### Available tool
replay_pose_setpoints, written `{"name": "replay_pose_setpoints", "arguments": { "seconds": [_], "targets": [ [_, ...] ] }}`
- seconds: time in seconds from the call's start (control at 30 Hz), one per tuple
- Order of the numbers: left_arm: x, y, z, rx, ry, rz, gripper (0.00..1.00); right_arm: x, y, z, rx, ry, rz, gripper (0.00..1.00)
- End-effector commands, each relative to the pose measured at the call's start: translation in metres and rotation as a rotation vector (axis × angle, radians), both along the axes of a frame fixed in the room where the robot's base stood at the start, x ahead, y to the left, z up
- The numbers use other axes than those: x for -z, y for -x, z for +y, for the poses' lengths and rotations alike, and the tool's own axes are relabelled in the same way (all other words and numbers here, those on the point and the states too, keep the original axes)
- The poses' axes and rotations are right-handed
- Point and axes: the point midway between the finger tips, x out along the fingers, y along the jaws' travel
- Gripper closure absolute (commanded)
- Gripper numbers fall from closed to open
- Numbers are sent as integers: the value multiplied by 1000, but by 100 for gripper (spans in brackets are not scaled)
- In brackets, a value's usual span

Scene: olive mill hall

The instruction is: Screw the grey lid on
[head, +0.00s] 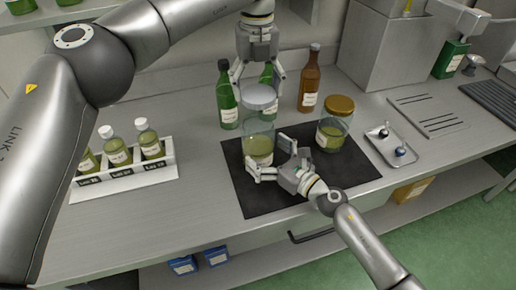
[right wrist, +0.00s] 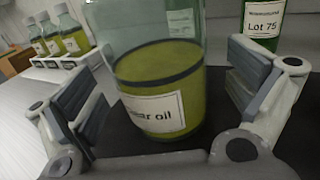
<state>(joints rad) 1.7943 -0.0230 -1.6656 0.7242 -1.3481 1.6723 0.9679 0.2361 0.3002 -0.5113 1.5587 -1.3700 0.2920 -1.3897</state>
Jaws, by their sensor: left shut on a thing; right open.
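A glass jar (head: 259,141) with green-yellow oil and a white label stands at the left side of the black mat (head: 233,172). My left gripper (head: 258,86) points down and is shut on the grey lid. My right gripper (head: 268,157) is open, low at the jar's near side. In the right wrist view the jar (right wrist: 162,95) stands between its fingers (right wrist: 165,90), with a visible gap at the right finger. The jar's top is outside that view.
A second jar with a brown lid (head: 333,124) stands on the mat's right. Green bottles (head: 227,100) and a brown bottle (head: 310,80) stand behind. A bottle rack (head: 125,180) is left, a small metal tray (head: 393,146) right. The mat's front is mostly clear.

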Motion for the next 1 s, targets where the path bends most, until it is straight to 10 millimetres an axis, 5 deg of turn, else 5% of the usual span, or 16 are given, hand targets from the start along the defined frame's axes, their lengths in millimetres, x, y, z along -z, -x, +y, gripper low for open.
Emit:
{"name": "replay_pose_setpoints", "arguments": {
  "seconds": [0.23, 0.67, 1.0],
  "targets": [
    [0, 0, 0, 0, 0, 0, 43, 0, -22, 22, 0, -1, 0, 0],
    [0, 0, 0, 0, 0, 0, 43, 0, -26, 26, -1, 0, 0, 1],
    [0, 0, 0, 0, 0, 0, 43, 0, -26, 26, 0, 0, 0, 45]
  ]
}}
